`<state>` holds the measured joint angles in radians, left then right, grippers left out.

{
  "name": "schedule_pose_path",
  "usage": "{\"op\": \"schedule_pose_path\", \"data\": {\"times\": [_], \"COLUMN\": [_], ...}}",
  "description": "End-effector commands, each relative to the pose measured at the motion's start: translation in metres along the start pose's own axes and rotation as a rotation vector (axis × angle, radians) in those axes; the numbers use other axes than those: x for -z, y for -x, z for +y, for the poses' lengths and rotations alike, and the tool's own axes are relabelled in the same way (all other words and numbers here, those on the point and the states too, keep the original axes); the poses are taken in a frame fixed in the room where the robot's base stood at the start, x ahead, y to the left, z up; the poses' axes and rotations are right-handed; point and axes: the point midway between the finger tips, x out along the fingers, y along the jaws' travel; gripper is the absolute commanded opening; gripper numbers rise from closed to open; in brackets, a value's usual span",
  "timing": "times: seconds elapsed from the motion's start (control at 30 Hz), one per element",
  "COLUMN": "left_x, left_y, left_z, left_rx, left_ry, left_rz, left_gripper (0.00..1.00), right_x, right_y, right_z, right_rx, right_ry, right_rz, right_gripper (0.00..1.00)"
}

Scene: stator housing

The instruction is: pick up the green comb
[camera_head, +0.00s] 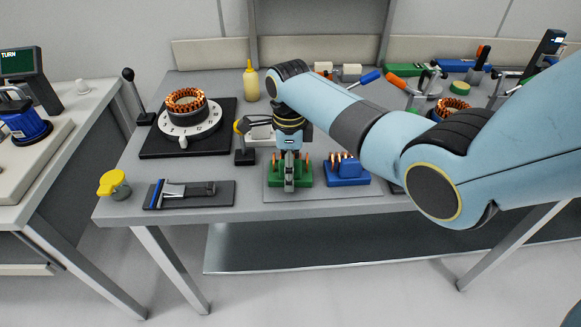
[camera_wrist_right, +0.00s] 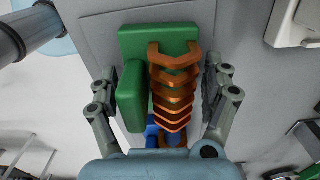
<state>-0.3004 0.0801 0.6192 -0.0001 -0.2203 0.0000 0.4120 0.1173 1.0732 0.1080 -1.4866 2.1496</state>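The green comb (camera_head: 304,175) sits on a grey plate at the front middle of the bench, with copper hairpins standing in it. In the right wrist view the green comb (camera_wrist_right: 131,95) fills the middle, with a row of copper hairpins (camera_wrist_right: 174,85) along it. My right gripper (camera_head: 289,178) points down over the comb and hides its middle. In the wrist view my right gripper (camera_wrist_right: 160,78) is open, one finger on each side of the comb. Contact is not clear. My left gripper is not in view.
A blue comb (camera_head: 347,172) with hairpins stands close to the right of the green one. A dark tool tray (camera_head: 225,193) lies to the left. A stator on a white dial (camera_head: 190,125) stands at back left. A yellow bottle (camera_head: 251,82) stands at the back.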

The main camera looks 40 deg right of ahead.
Motion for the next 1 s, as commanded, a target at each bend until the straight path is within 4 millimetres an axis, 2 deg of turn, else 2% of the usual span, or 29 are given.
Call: {"op": "schedule_pose_path", "data": {"times": [0.03, 0.4, 0.47, 0.77, 0.87, 1.0], "left_x": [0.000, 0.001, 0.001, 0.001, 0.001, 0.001], "left_y": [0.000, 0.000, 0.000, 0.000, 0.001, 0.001], "left_z": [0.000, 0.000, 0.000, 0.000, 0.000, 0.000], "left_rx": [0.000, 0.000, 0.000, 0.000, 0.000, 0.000], "left_ry": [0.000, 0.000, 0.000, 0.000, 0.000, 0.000], "left_rz": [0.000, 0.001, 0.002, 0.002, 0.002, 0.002], "left_gripper": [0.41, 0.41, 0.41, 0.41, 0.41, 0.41], "right_x": [0.000, 0.000, 0.000, 0.000, 0.000, 0.000], "right_y": [0.000, 0.000, 0.001, 0.004, 0.011, 0.036], "right_z": [0.000, 0.000, 0.000, -0.001, -0.001, -0.002], "right_rx": [0.000, 0.000, 0.001, 0.002, 0.002, 0.006], "right_ry": [0.000, 0.000, 0.000, 0.000, 0.000, 0.001], "right_rz": [0.000, 0.000, 0.000, -0.001, -0.001, -0.002], "right_gripper": [0.73, 0.25, 0.19, 0.19, 0.19, 0.19]}}
